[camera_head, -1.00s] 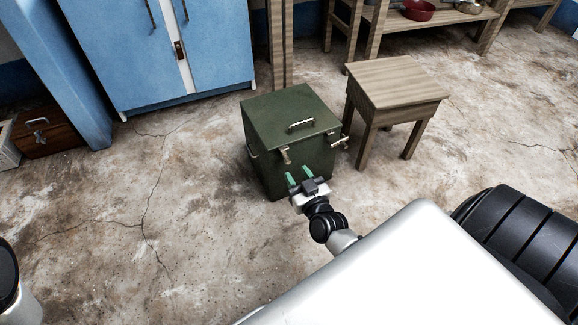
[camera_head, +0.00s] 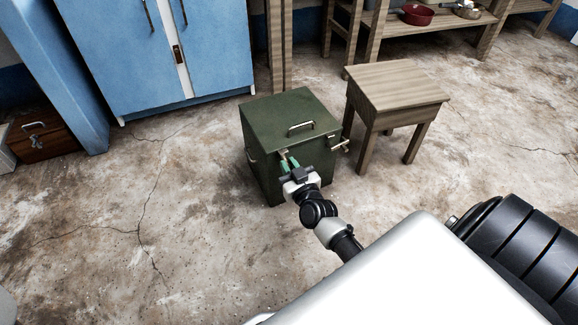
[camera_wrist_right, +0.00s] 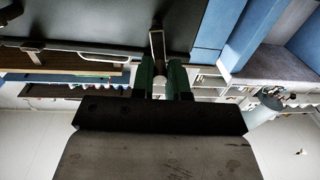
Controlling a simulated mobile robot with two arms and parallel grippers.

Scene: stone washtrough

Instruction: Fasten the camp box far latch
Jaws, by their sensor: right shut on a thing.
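The camp box (camera_head: 265,122) is a dark green metal box with its lid down, standing on the floor. A carrying handle (camera_head: 301,127) lies on the lid. A metal latch (camera_wrist_right: 157,45) sits at the top of the box's front face. My right gripper (camera_head: 289,163) is at this front latch and shut on it; the green fingers stand on either side of it in the right wrist view (camera_wrist_right: 162,75). Another latch (camera_head: 341,146) sticks out at the right front corner. The fingers partly hide the front latch in the head view. My left gripper is not in view.
A wooden stool (camera_head: 396,88) stands close to the right of the box. The floor left of the box is clear.

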